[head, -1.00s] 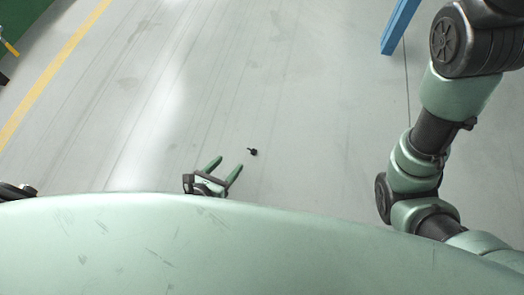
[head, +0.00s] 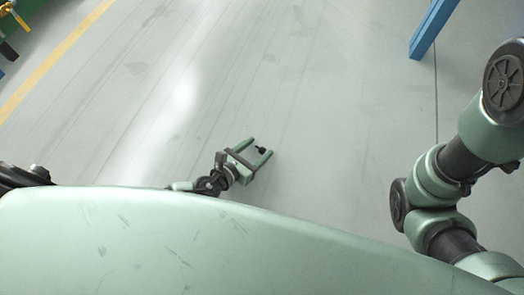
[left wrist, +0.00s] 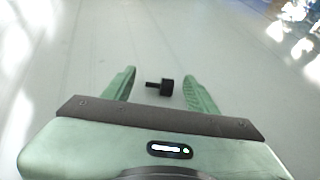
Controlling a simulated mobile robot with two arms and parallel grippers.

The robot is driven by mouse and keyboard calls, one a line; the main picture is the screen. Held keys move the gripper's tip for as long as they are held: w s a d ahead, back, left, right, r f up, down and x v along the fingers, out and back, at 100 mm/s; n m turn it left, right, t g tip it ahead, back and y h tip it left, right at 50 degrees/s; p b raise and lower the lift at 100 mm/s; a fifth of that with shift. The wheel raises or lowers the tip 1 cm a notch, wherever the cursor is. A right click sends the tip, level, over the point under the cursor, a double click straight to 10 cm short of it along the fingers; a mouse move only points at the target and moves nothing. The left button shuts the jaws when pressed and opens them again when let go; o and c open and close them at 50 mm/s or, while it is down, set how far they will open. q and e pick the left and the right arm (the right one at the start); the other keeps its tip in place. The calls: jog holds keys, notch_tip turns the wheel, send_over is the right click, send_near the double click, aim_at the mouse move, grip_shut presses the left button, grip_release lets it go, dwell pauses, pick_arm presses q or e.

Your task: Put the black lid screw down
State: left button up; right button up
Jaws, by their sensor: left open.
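The black lid screw (head: 261,150) lies on its side on the grey floor. It also shows in the left wrist view (left wrist: 165,86), with its wide head to the right and its thin shank to the left. My left gripper (head: 262,147) is open, and the screw shows between its two fingertips in the head view. In the left wrist view the screw lies between the open green fingers (left wrist: 160,84), touching neither. I cannot tell how high the fingers are above the floor. My right arm is at the right edge, but its gripper is out of view.
The grey floor (head: 330,110) around the screw is clear. A blue post (head: 432,28) stands at the top right. A yellow line (head: 55,60) runs along the floor at the left, with green and yellow equipment at the top left corner.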

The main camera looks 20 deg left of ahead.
pick_arm(q)
jog(key=shift+c, duration=0.4)
grip_shut()
jog(key=shift+r, duration=0.1)
